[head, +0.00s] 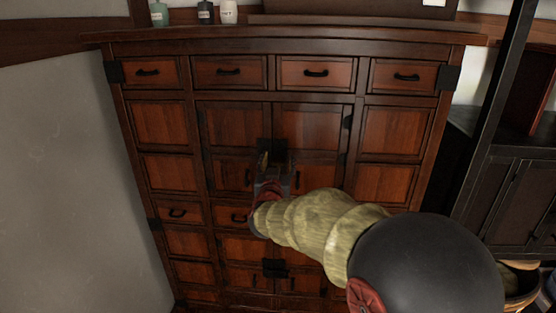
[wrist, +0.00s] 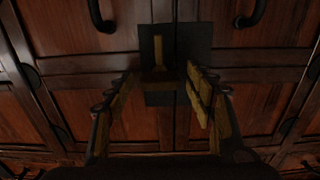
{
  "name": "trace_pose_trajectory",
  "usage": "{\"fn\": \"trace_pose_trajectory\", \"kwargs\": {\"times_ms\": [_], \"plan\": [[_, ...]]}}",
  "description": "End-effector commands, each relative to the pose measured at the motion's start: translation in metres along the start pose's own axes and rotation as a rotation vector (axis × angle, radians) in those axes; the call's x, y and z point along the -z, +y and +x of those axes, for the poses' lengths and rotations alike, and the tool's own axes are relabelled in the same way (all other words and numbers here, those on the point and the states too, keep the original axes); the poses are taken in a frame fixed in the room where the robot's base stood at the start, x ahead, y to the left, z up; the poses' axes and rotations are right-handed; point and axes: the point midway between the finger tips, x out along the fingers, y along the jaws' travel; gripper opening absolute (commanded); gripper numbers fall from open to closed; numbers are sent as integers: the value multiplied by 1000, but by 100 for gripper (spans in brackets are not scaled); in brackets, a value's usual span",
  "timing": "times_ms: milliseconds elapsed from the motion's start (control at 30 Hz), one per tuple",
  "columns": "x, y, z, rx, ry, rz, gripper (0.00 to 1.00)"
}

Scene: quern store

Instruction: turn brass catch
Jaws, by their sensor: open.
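The brass catch (wrist: 158,54) shows in the wrist view as a small upright brass piece, with a wider part below it, on a black plate (wrist: 160,97) across the seam of two cabinet doors. My gripper (wrist: 160,82) is open. Its two yellowish-padded fingers stand to the left and right of the catch's lower part. I cannot tell whether either finger touches it. In the head view my gripper (head: 272,168) is in front of the cabinet's middle doors, just below the black plate (head: 279,150). The catch itself is too dark to make out there.
The wooden cabinet (head: 162,124) has several drawers and doors with black handles. Small jars (head: 228,12) stand on top. A dark shelf unit (head: 512,190) is at the right, with a basket (head: 522,287) low down. A pale wall (head: 70,170) is at the left.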

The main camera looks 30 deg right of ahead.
Motion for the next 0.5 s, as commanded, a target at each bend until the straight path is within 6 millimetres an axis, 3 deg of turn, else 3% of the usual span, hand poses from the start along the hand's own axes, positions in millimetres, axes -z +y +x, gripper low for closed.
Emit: {"fn": "trace_pose_trajectory", "kwargs": {"times_ms": [367,500], "plan": [[0,0,7,1,0,1,55],[0,0,7,1,0,1,47]]}}
